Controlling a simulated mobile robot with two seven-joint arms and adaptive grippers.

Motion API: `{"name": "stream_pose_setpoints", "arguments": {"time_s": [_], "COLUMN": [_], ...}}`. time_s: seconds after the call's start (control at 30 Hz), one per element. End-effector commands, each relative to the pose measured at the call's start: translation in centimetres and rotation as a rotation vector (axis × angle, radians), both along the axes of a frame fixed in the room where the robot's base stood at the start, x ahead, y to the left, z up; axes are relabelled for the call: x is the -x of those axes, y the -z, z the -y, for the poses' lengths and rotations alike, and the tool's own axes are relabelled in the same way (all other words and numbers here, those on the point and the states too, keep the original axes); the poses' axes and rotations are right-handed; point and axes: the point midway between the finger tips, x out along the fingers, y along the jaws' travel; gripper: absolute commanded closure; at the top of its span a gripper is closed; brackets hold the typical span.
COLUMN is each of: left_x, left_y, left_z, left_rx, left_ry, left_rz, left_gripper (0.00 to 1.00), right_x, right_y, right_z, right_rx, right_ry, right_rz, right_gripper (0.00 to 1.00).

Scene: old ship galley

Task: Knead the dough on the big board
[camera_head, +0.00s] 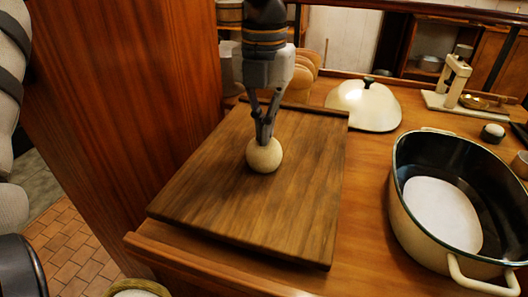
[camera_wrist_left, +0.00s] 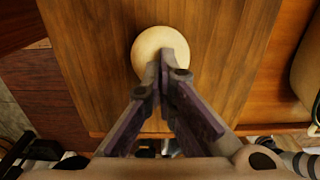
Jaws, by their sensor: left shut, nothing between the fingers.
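A round, pale ball of dough (camera_head: 264,155) sits on the big dark wooden board (camera_head: 210,210), a little behind its middle. My left gripper (camera_head: 265,138) points down from above with its fingers shut and its tips at the top of the dough. In the left wrist view the dough (camera_wrist_left: 150,45) shows just beyond the closed fingertips (camera_wrist_left: 166,62), which overlap its near edge. The fingers do not go around the dough. I cannot tell how hard the tips press. My right gripper is not in view.
A large cream oval pot (camera_head: 405,215) with a white disc inside stands right of the board. A domed cream lid (camera_head: 364,104) lies behind it, and a cream press-like stand (camera_head: 452,88) is at the back right. A tall wooden panel (camera_head: 120,90) rises left of the board.

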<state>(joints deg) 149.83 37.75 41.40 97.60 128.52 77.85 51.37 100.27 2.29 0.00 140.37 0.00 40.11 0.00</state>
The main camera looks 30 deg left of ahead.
Motion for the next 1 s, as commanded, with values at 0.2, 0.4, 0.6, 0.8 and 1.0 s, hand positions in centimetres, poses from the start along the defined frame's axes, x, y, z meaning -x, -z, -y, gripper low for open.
{"name": "stream_pose_setpoints", "arguments": {"time_s": [0.2,0.4,0.6,0.8,1.0], "left_x": [0.0,-0.04,-0.04,-0.08,-0.09], "left_y": [-0.62,-0.78,-0.64,-0.06,0.01], "left_z": [0.01,0.0,-0.01,-0.02,-0.01], "left_rx": [0.0,0.0,-0.001,0.0,0.0], "left_ry": [0.001,0.0,0.0,0.0,0.0], "left_rz": [-0.002,0.002,0.004,0.005,0.006], "left_gripper": [1.0,1.0,1.0,1.0,1.0], "right_x": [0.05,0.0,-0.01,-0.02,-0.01], "right_y": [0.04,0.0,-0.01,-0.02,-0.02], "right_z": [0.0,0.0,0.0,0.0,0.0], "right_rx": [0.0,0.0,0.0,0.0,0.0], "right_ry": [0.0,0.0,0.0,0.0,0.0], "right_rz": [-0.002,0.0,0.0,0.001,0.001], "right_gripper": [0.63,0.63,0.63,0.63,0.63]}}
